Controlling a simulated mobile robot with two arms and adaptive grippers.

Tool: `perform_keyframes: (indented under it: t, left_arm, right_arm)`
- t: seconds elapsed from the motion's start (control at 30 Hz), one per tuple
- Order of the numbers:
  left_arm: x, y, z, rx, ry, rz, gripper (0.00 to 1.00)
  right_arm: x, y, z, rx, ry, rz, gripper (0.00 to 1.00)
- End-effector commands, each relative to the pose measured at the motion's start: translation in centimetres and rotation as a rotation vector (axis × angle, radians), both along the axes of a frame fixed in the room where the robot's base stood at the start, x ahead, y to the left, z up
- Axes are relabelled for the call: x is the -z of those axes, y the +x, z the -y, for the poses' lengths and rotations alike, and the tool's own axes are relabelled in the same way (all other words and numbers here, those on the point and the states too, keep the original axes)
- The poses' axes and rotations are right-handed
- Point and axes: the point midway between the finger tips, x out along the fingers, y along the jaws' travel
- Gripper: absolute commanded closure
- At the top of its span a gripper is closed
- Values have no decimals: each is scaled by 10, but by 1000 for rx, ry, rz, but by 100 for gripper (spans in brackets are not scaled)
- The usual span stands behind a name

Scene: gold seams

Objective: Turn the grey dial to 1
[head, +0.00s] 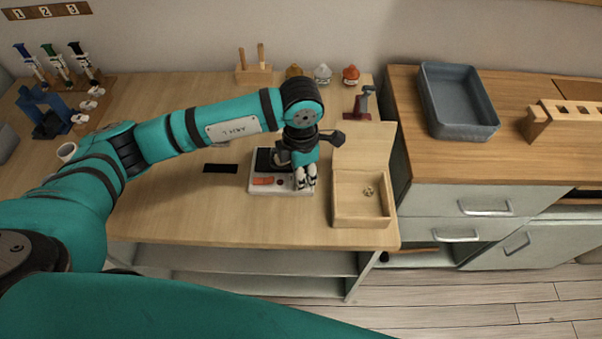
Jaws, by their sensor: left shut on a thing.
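A small white device (258,190) with a dark upper part lies on the wooden table. It has an orange-red part (263,181) at its front left and a small dark round part (280,182) beside that. My left gripper (306,186) points down over the device's right side and is shut on the grey dial there. The fingers hide the dial, so its pointer and numbers cannot be read. My right gripper is not in view.
An open wooden box (361,222) with a small item inside stands just right of the device. A black strip (220,169) lies to the left. Jars and a dark red stand (361,108) are behind. A blue-grey tray (458,125) sits on the right counter. The front left tabletop is clear.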

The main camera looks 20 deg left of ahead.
Motion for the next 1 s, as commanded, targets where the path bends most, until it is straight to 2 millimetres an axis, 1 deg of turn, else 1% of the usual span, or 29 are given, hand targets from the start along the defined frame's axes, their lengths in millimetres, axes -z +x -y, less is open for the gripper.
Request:
perform_keyframes:
  t: [0.17,0.2,0.27,0.6,0.73,0.87,1.0]
  left_arm:
    - [-1,1,-1,-2,1,2,100]
    - [-1,1,-1,-2,0,3,77]
    - [-1,1,-1,-1,0,2,71]
    - [0,0,0,1,0,1,71]
    - [-1,0,0,25,-1,1,71]
    - [-3,0,0,123,-2,0,71]
    - [-5,-1,1,311,-1,-2,71]
  right_arm:
    - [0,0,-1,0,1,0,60]
    - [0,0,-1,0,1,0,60]
    - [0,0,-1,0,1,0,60]
    - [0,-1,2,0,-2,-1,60]
    - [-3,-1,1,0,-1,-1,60]
    - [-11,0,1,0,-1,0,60]
    - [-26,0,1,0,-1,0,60]
